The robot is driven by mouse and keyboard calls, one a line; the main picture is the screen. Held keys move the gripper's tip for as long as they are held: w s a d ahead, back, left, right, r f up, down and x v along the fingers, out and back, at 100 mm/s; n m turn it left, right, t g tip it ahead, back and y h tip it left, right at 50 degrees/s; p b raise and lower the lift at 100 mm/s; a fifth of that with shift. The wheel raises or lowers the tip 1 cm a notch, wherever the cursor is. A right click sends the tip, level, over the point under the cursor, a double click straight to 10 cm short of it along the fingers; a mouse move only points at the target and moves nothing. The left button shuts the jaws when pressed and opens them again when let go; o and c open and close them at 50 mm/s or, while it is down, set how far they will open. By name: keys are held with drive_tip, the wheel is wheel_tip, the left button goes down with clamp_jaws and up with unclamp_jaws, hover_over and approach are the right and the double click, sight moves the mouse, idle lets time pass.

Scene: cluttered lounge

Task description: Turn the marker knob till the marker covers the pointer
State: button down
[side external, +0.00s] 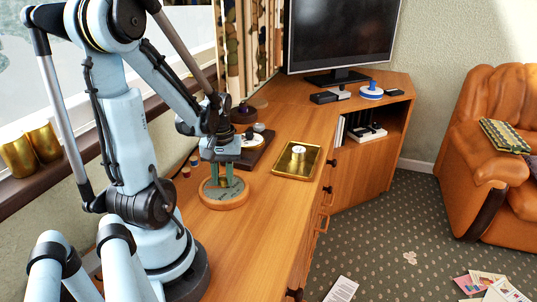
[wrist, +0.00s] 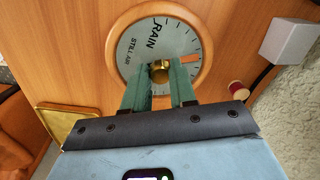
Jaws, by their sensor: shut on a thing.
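A round barometer with a wooden rim (side external: 224,203) lies face up on the wooden desk under my gripper (side external: 222,178). In the wrist view its grey dial (wrist: 143,50) shows "RAIN" and "STILL AIR" and tick marks. A brass knob (wrist: 160,69) stands at the dial's middle. My gripper (wrist: 159,78) is shut on this knob, with one green finger on each side. An orange bar (wrist: 191,59) shows on the right of the dial. I cannot tell whether it is the marker or the pointer. The lower part of the dial is hidden behind my gripper.
A gold tray (side external: 283,169) with a small white round item lies to the right of the barometer. A dark board (side external: 262,150) with a round item stands behind. A red spool (wrist: 238,90) and a pale box (wrist: 288,42) are nearby. The desk's front is bare.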

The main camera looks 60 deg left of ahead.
sight(225, 179)
drive_tip(key=c, duration=0.9)
unclamp_jaws()
wheel_tip(225, 179, up, 12)
drive_tip(key=shift+w, duration=0.2)
drive_tip(key=shift+d, duration=0.1)
drive_tip(key=w+d+m+t, duration=0.3)
drive_tip(key=w+d+m, duration=0.2)
drive_tip(key=d, duration=0.5)
drive_tip(key=w+d+f+m+t, duration=0.1)
drive_tip(key=w+d+m+t, duration=0.3)
drive_tip(key=d+m, duration=0.4)
drive_tip(key=shift+w+d+f+t, duration=0.3)
drive_tip(key=shift+w+d, duration=0.45)
drive_tip(key=shift+d, duration=0.2)
